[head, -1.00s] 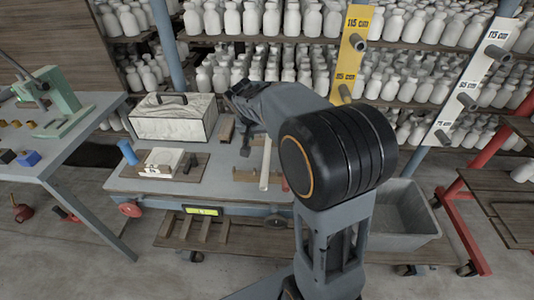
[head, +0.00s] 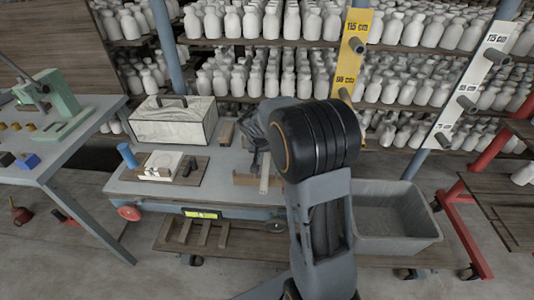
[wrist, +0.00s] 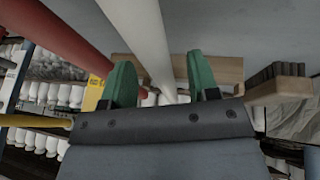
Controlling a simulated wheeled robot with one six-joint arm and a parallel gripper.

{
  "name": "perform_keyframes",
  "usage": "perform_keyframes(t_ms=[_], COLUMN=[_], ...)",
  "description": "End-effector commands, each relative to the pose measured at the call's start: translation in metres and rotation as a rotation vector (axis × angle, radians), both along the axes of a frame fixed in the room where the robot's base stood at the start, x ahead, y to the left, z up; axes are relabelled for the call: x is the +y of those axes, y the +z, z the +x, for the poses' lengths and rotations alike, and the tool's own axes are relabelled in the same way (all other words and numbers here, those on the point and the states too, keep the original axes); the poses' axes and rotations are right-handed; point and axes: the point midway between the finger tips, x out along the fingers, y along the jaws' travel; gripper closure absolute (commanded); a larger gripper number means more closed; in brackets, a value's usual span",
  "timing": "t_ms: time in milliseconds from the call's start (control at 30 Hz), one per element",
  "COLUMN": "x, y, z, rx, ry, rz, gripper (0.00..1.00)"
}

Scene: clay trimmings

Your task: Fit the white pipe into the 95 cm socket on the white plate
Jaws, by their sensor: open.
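The white pipe (head: 264,178) lies in the wooden rack on the cart in the head view, partly hidden by my arm. In the wrist view the white pipe (wrist: 142,32) runs between the two green fingers of my gripper (wrist: 158,62). The fingers are open, with a gap on each side of the pipe. In the head view my gripper is mostly hidden behind my arm. The white plate (head: 480,75) stands at the right with stub sockets labelled 115, 95 and 75 cm. Its 95 cm socket (head: 466,103) is the middle one and looks empty.
A yellow plate (head: 357,35) with similar sockets stands left of the white one. A red pipe (wrist: 55,30) and a yellow pipe (wrist: 35,121) are near my gripper. A box (head: 174,122) sits on the cart (head: 125,184). A grey bin (head: 395,215) stands at right.

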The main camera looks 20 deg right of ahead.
Motion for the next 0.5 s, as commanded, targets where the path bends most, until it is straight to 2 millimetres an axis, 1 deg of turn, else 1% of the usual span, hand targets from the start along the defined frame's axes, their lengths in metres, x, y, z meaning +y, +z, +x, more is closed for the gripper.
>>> perform_keyframes(t_ms=[167, 200, 500], x=[-0.0003, -0.0003, -0.0002], y=[0.0001, 0.0002, 0.0003], z=[0.0002, 0.0002, 0.0001], rx=[-0.001, -0.001, -0.001], ry=[0.0, 0.0, 0.0], rz=[0.0, 0.0, 0.0], gripper=[0.45, 0.47, 0.76])
